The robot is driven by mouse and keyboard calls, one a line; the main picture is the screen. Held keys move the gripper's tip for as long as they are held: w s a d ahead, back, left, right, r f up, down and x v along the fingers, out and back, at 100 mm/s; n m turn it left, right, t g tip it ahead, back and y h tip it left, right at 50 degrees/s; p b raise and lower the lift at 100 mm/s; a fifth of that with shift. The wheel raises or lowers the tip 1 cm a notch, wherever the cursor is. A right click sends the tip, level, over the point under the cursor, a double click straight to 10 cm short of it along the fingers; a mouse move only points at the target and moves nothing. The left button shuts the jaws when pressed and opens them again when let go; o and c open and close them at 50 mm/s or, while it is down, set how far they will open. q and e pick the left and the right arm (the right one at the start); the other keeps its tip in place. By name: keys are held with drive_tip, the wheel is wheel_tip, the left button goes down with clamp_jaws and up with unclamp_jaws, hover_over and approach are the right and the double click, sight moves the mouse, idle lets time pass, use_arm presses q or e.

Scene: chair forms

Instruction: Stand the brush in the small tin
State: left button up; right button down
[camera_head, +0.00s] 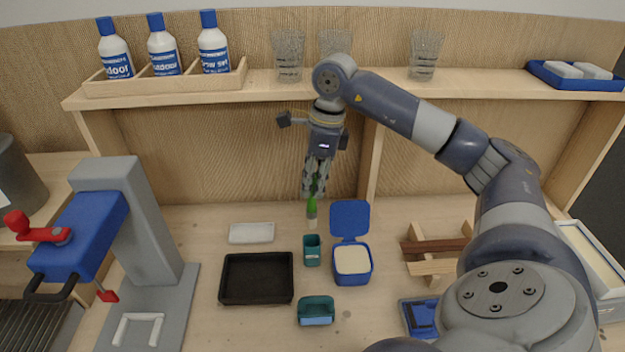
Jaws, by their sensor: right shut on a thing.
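My right gripper (315,190) comes down over the middle of the bench and is shut on the brush (312,208). The brush has a green handle and a paler lower end, and hangs about upright. Its upper part is hidden between the fingers. A small teal tin (312,257) stands upright just below the brush in the picture. The brush's lower end appears above the tin's far side, apart from it. I cannot tell the exact height between them. My left gripper is not in view.
A lidded blue box (352,280) stands open right of the tin, a black tray (228,298) left, a second teal container (316,318) in front. A white block (251,233) lies behind the tray. A blue-grey press (135,220) stands left, wooden pieces (432,267) right. Glasses (288,55) stand on the shelf.

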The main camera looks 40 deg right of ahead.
sight(314, 209)
drive_tip(key=shift+d+f+b, duration=0.1)
drive_tip(key=shift+f+b, duration=0.4)
drive_tip(key=shift+f, duration=0.45)
drive_tip(key=shift+f+b, duration=0.8)
drive_tip(key=shift+f, duration=0.15)
drive_tip(key=shift+f+b, duration=2.4)
drive_tip(key=shift+f, duration=0.8)
